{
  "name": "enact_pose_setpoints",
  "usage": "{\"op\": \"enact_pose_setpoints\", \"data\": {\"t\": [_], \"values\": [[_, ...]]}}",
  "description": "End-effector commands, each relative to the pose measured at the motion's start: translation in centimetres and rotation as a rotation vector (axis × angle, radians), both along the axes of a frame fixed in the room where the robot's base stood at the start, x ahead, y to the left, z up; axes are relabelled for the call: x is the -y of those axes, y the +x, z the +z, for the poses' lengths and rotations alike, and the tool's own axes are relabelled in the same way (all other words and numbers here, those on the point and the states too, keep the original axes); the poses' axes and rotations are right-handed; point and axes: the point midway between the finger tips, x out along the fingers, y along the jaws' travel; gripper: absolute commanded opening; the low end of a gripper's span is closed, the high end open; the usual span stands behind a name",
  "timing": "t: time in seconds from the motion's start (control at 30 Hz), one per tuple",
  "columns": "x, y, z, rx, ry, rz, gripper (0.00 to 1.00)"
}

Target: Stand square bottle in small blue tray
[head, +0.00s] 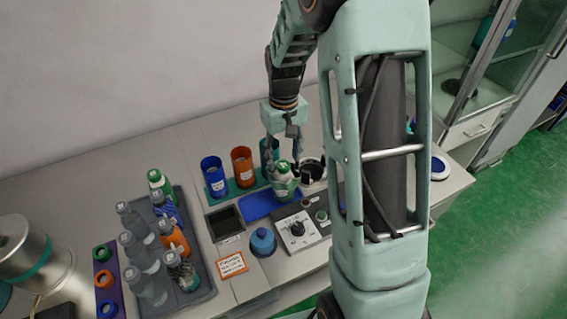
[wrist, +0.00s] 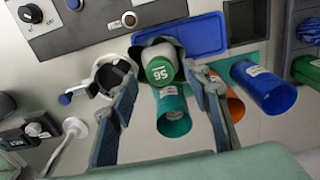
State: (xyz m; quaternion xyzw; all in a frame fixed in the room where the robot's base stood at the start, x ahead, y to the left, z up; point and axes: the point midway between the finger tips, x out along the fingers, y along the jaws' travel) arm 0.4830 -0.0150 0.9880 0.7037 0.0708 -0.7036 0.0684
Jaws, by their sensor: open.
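The square bottle (head: 285,184), with a green cap and a pale and green body, stands upright at the right end of the small blue tray (head: 257,205). My gripper (head: 284,164) is open around it, with one finger on each side. In the wrist view the green cap (wrist: 160,71) shows from above between the spread fingers, and the blue tray (wrist: 205,38) extends to the right behind it. The bottle's base is mostly hidden, so I cannot see its full contact with the tray floor.
Blue (head: 214,178), orange (head: 242,166) and teal cups stand behind the tray. A ring-shaped holder (head: 313,172) is close on the right. A knob panel (head: 300,229), a blue flask (head: 262,242) and a dark bin (head: 225,221) are nearby. A grey tray (head: 200,297) holds several bottles.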

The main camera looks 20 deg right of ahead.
Motion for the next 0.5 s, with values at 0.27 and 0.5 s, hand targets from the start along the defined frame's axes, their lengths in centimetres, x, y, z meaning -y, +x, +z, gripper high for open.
{"op": "enact_pose_setpoints", "data": {"t": [0.27,0.5], "values": [[0.0,0.1,6.0,0.004,0.0,0.0,0.45],[0.0,0.0,8.5,0.001,0.0,0.0,0.45]]}}
